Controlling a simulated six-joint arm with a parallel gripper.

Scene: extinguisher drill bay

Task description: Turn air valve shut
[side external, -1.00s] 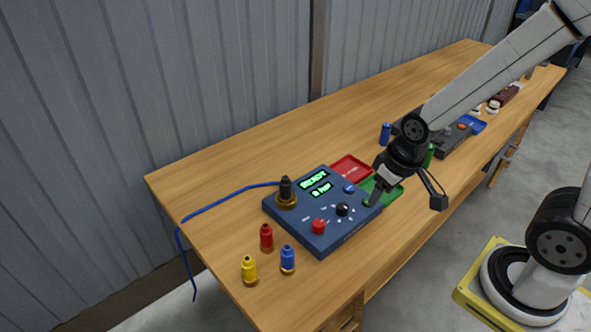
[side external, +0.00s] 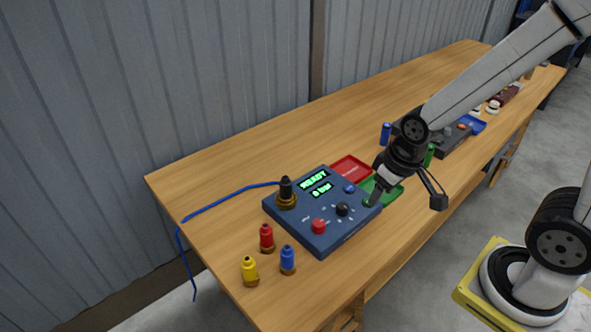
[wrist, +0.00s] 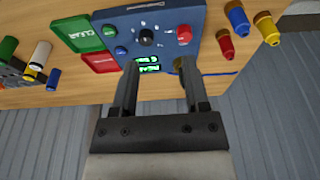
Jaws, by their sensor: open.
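A blue control box (side external: 345,235) stands on the bench with a lit green display reading READY and a bar figure. A black round knob (side external: 342,209) sits on its top amid small white marks; it also shows in the wrist view (wrist: 146,38). Which control is the air valve I cannot read. A red button (side external: 318,226) is beside the knob. A black fitting on a brass base (side external: 286,192) joins a blue hose. My gripper (wrist: 160,66) is open and empty. In the wrist view its fingers reach the display edge of the box, with the knob beyond them.
Red, yellow (side external: 249,271) and blue bottle-like pieces stand near the bench's front left. A red tray (side external: 352,168) and a green tray (side external: 393,196) lie by the box. A dark device (side external: 457,136) and a blue tray are farther back. A grey corrugated wall runs behind the bench.

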